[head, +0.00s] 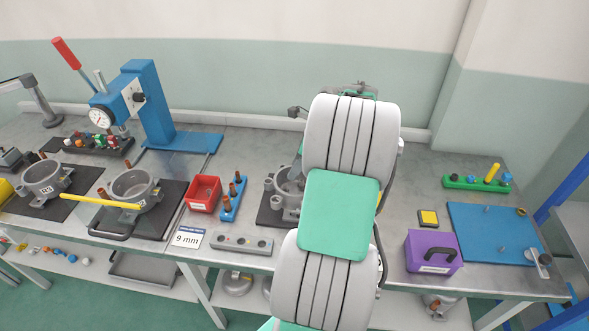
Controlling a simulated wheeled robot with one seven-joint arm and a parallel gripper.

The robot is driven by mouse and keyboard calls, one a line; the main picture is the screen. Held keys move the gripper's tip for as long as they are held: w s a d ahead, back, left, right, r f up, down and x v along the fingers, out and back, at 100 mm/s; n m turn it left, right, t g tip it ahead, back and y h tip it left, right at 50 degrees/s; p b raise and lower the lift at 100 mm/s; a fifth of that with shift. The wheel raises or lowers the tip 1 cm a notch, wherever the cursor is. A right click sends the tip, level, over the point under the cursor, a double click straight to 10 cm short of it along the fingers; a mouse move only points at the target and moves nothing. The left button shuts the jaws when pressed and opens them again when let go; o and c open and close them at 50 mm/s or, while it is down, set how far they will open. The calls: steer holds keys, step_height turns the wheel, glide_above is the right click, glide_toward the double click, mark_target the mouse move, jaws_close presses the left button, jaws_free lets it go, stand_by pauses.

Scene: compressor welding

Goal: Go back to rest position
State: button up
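My arm rises through the middle of the head view, bent, with white-grey ribbed links and a green panel at the joint. Its far end is hidden behind these links, so my gripper and anything in it do not show. A grey metal housing (281,197) on a dark mat is partly hidden behind my arm on the bench. The grey workbench (400,170) runs across the whole view under the arm.
A blue press (152,105) stands at the back left. A red bin (202,193) is centre-left; a purple box (433,252) and blue plate (497,236) are right.

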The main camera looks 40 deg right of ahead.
steer(key=w+a+r+n+h, duration=0.1)
steer(key=a+r+n, duration=0.3)
steer(key=a+n, duration=0.45)
steer(key=w+a+r+n, duration=0.25)
steer(key=a+n, duration=0.25)
steer(key=a, duration=0.6)
steer(key=s+a+r+n+h, duration=0.1)
steer(key=s+a+n, duration=0.9)
steer(key=a+n, duration=0.3)
steer(key=n, duration=0.3)
steer(key=shift+s+a+r, duration=0.15)
steer(key=shift+s+r, duration=0.05)
steer(key=shift+s, duration=0.1)
